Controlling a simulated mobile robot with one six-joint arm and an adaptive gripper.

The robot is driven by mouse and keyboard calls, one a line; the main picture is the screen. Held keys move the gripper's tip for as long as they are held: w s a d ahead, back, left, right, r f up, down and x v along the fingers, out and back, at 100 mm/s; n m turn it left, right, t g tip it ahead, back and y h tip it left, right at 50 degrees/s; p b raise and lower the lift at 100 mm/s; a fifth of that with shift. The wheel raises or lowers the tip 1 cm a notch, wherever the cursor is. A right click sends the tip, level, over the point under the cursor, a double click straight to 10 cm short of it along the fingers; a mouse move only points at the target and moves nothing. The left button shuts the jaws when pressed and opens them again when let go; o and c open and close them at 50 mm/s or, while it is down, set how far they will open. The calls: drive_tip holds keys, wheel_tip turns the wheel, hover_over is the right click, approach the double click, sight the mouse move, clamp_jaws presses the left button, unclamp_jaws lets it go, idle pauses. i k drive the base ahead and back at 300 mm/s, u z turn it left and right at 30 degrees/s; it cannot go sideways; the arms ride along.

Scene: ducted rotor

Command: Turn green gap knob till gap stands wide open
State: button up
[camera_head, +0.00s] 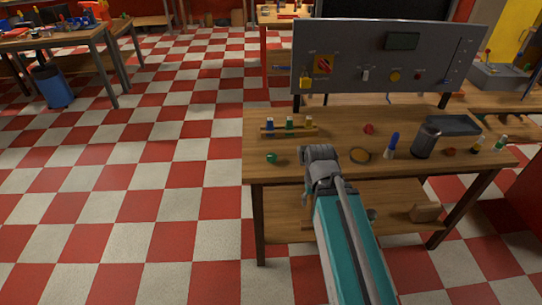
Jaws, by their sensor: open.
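A small green round object (271,158) lies near the front left corner of the wooden workbench (345,128); I cannot tell whether it is the green gap knob. No ducted rotor or gap can be made out. My arm reaches up from the bottom of the view, and its grey joint ends over the bench's front edge, right of the green object and apart from it in the picture. My gripper does not show; the arm may hide it.
A grey control panel (345,60) stands along the bench's back. A rack of bottles (289,127), a blue-tipped bottle (391,145), a dark canister (426,141) and a dark tray (453,125) are on the bench.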

sight(272, 158)
drive_tip(key=u, duration=1.65)
drive_tip(key=i, duration=0.5)
drive_tip(key=z, duration=1.65)
